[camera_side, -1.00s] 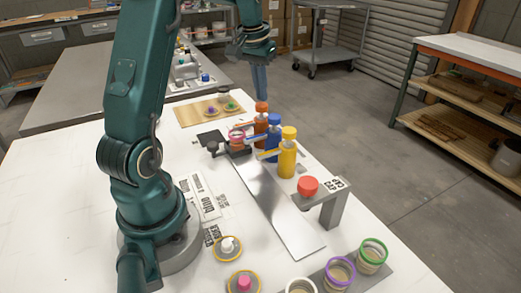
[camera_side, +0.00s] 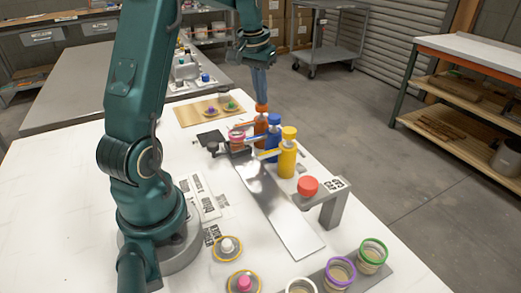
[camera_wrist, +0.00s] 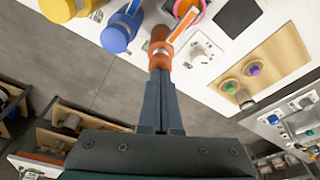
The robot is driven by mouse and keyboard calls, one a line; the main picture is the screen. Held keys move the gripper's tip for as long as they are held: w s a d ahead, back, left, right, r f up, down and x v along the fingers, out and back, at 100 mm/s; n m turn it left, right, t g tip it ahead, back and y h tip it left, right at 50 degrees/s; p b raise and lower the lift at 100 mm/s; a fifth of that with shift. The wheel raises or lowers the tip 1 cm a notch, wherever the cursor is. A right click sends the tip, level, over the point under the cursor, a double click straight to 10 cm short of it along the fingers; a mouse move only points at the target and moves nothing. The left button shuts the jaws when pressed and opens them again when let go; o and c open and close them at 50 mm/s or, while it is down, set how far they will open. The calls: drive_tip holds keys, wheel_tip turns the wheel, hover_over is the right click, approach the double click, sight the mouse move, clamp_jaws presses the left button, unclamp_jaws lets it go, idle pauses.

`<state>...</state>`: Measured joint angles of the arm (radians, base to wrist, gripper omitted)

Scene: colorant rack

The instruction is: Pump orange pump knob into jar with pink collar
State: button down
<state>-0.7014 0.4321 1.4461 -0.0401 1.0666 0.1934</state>
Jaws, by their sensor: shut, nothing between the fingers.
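The orange pump (camera_side: 261,123) stands at the far end of a row of pumps, its nozzle pointing left toward the jar with the pink collar (camera_side: 237,138). The jar stands beside it, under or close to the nozzle tip. My gripper (camera_side: 261,101) is shut and empty, pointing down, with its fingertips at the top of the orange knob; they appear to touch it. In the wrist view the shut fingers (camera_wrist: 160,76) meet the orange knob (camera_wrist: 160,53), and the pink-collared jar (camera_wrist: 188,8) is partly cut off at the top edge.
The blue pump (camera_side: 273,136) and yellow pump (camera_side: 287,160) stand close beside the orange one. Jars with purple (camera_side: 340,271) and green (camera_side: 373,252) collars stand front right. A metal strip (camera_side: 278,212) lies clear.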

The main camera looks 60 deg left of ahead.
drive_tip(key=shift+x, duration=0.9)
drive_tip(key=shift+s+d, duration=0.1)
drive_tip(key=shift+s, duration=0.05)
drive_tip(key=shift+r, duration=0.1)
drive_tip(key=shift+w+v, duration=0.2)
drive_tip(key=shift+v, duration=1)
drive_tip(key=shift+w+a+v, duration=0.1)
drive_tip(key=shift+w+v, duration=0.05)
drive_tip(key=shift+v, duration=0.85)
drive_tip(key=shift+w+a+v, duration=0.1)
drive_tip(key=shift+w+v, duration=0.1)
drive_tip(key=shift+v, duration=0.8)
drive_tip(key=shift+a+r, duration=0.1)
